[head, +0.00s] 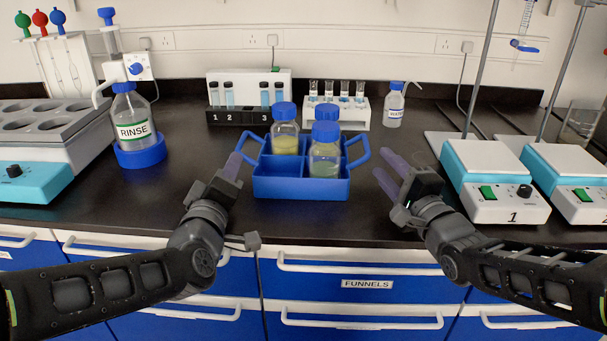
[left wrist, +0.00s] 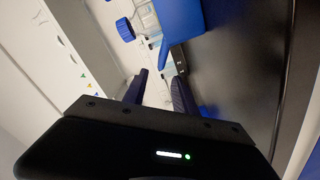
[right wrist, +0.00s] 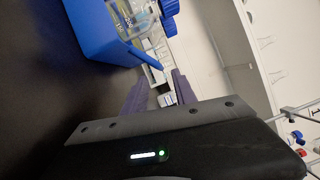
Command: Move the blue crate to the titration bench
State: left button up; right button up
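The blue crate (head: 300,187) stands on the black bench in the middle of the head view, with a loop handle at each side. It holds several blue-capped bottles, two with yellowish and greenish liquid. My left gripper (head: 236,168) is just left of the crate's left handle, its fingers apart with nothing between them. My right gripper (head: 388,180) is to the right of the crate, below and beside the right handle, open and empty. The crate also shows in the left wrist view (left wrist: 183,28) and the right wrist view (right wrist: 95,35). Contact with the handles is not visible.
Vial racks (head: 240,117) and a small wash bottle (head: 394,105) stand behind the crate. Stirrer plates with stands (head: 495,185) are at right. Drawers with handles (head: 365,270) lie below the bench edge.

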jog(key=shift+v, duration=1.55)
